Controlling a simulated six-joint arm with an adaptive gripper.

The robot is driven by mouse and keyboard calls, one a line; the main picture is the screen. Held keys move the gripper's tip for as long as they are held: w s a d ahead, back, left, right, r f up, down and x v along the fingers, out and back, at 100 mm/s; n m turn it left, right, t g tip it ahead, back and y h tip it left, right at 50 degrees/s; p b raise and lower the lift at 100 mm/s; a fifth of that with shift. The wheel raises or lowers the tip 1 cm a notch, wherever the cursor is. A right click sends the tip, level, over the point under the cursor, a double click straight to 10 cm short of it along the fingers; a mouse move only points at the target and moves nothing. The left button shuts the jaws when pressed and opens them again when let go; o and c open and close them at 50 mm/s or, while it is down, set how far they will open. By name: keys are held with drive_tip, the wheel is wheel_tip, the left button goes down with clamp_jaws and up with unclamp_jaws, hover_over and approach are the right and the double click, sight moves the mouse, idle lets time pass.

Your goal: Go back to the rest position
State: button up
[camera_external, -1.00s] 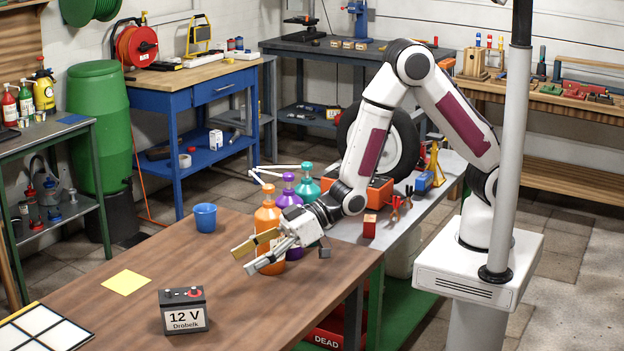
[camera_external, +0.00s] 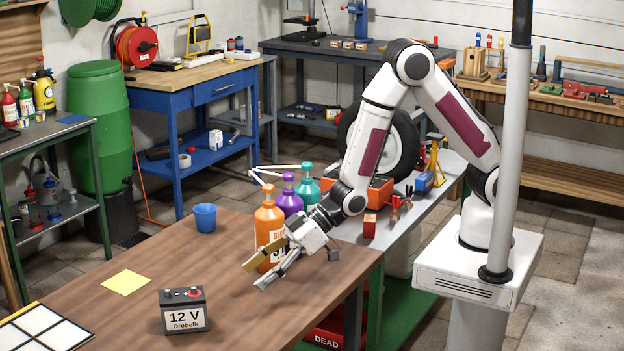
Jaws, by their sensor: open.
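My gripper (camera_external: 258,275) is open and empty above the right part of the brown wooden table (camera_external: 190,290). Its fingers point down and to the left. It overlaps the orange bottle (camera_external: 268,222) in the picture and hides part of it; I cannot tell whether they touch. My arm is bent, reaching left from its white base.
A purple bottle (camera_external: 289,198) and a teal bottle (camera_external: 307,187) stand behind the orange one. A blue cup (camera_external: 205,218), a yellow square (camera_external: 126,283), a 12 V battery (camera_external: 184,311) and a white-panelled board (camera_external: 40,335) are on the table. A grey post (camera_external: 514,150) stands beside my base.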

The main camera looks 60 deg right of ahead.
drive_tip(key=shift+g+h, duration=0.5)
drive_tip(key=shift+h, duration=0.4)
drive_tip(key=d+f, duration=0.1)
drive_tip(key=s+d+f, duration=0.1)
drive_tip(key=d+f, duration=0.1)
drive_tip(key=shift+s+f, duration=0.2)
drive_tip(key=shift+s, duration=0.05)
drive_tip(key=d, duration=0.1)
drive_tip(key=d+h, duration=0.1)
drive_tip(key=s+d, duration=0.1)
drive_tip(key=shift+d+f+g+h, duration=0.25)
drive_tip(key=shift+f+g+h, duration=0.05)
drive_tip(key=shift+f, duration=0.1)
drive_tip(key=s+d+r+m+h, duration=0.2)
drive_tip(key=s+d+r, duration=0.3)
drive_tip(key=d, duration=0.8)
drive_tip(key=s+d+r+m+h, duration=0.2)
drive_tip(key=s+d+r+m, duration=0.2)
drive_tip(key=d+r, duration=0.7)
drive_tip(key=s+d+r+m+h, duration=0.2)
drive_tip(key=s+d+r, duration=0.3)
drive_tip(key=d+r, duration=0.4)
drive_tip(key=shift+s+d+m, duration=0.4)
drive_tip(key=shift+d+m, duration=0.5)
drive_tip(key=shift+d, duration=2.5)
